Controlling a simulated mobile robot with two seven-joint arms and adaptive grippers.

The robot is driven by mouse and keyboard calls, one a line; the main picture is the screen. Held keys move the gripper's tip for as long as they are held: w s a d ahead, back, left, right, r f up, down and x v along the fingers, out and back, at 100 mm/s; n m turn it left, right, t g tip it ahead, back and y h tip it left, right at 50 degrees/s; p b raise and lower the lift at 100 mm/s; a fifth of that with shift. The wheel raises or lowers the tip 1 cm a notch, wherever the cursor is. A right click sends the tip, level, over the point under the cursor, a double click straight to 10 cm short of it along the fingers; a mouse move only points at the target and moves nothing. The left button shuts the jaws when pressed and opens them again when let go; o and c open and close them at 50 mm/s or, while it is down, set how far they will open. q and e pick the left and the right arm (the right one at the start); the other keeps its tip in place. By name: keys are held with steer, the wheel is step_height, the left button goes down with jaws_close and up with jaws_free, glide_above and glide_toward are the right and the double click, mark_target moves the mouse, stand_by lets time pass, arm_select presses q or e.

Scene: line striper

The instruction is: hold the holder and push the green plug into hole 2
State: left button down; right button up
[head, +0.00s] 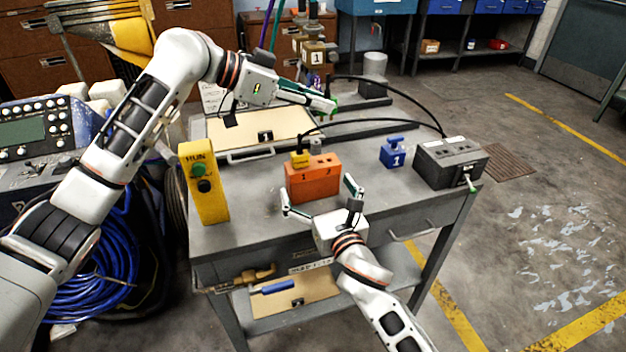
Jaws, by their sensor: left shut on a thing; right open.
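The orange holder (314,184) stands on the grey workbench, marked with numbers on its front. A yellow plug (299,159) sits in its left hole; dark holes show to the right on its top. My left gripper (328,101) is above and behind the holder, shut on what looks like the green plug (335,103), mostly hidden by the fingers. My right gripper (319,196) is open in front of the holder, one finger toward its left end and one toward its right end. I cannot tell whether either finger touches it.
A blue block marked 1 (395,153) and a dark box (450,162) with black cables stand at the right. A yellow button box (203,183) stands at the left. A clipboard-like panel (262,132) lies behind. Bench (248,205) is clear between button box and holder.

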steer(key=shift+x, duration=1.5)
steer(key=c, duration=1.4)
arm_select(q)
glide_above(317, 162)
steer(key=shift+f, duration=4.6)
arm_select(e)
steer(key=shift+c, duration=0.2)
